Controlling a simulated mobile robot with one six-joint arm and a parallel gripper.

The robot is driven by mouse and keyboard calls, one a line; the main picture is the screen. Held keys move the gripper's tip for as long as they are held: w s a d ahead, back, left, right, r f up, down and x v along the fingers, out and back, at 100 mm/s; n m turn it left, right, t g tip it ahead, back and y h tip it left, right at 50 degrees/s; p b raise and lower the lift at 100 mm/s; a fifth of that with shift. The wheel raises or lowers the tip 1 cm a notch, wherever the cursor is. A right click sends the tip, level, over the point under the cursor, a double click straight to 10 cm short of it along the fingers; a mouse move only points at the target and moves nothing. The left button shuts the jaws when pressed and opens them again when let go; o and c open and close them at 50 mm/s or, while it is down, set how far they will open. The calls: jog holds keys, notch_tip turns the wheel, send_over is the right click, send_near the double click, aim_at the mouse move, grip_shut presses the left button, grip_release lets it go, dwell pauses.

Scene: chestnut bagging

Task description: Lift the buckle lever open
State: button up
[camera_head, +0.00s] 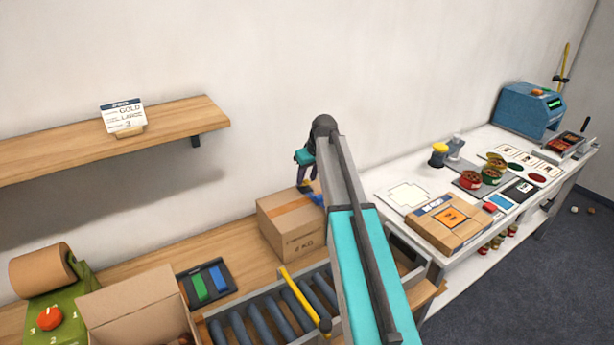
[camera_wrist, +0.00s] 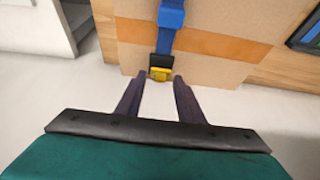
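A closed cardboard box (camera_head: 290,225) marked 4 KG stands on the wooden bench, with a blue strap (camera_wrist: 166,40) over it. The strap also shows at the box's right edge in the head view (camera_head: 317,199). In the wrist view the strap runs down to a black buckle (camera_wrist: 162,60) with a yellow lever (camera_wrist: 160,72) at its lower end. The lever looks closed against the buckle. My gripper (camera_wrist: 161,80) is open, its two dark fingertips on either side of the lever with small gaps. Whether they touch it cannot be told. My arm hides part of the strap in the head view.
A roller conveyor (camera_head: 265,318) with a yellow bar (camera_head: 300,296) lies in front of the box. A dark tray with green and blue pieces (camera_head: 208,284) and an open carton (camera_head: 135,300) stand left. A white table (camera_head: 400,172) with several goods stands right.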

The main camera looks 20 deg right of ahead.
jog(key=shift+f, duration=0.1)
jog(key=c, duration=0.8)
jog(key=shift+w+g, duration=0.25)
jog(key=shift+g, duration=0.05)
jog(key=shift+w+a+r+g+p, duration=0.15)
jog(key=shift+w+r+g+p, duration=0.35)
jog(key=shift+g+p, duration=0.5)
jog(key=shift+w+a+g+h+p, duration=0.15)
jog(key=shift+w+g+h+p, duration=0.35)
jog(key=shift+w+g+p, duration=0.65)
jog(key=shift+s+g, duration=0.15)
jog(key=shift+g, duration=0.4)
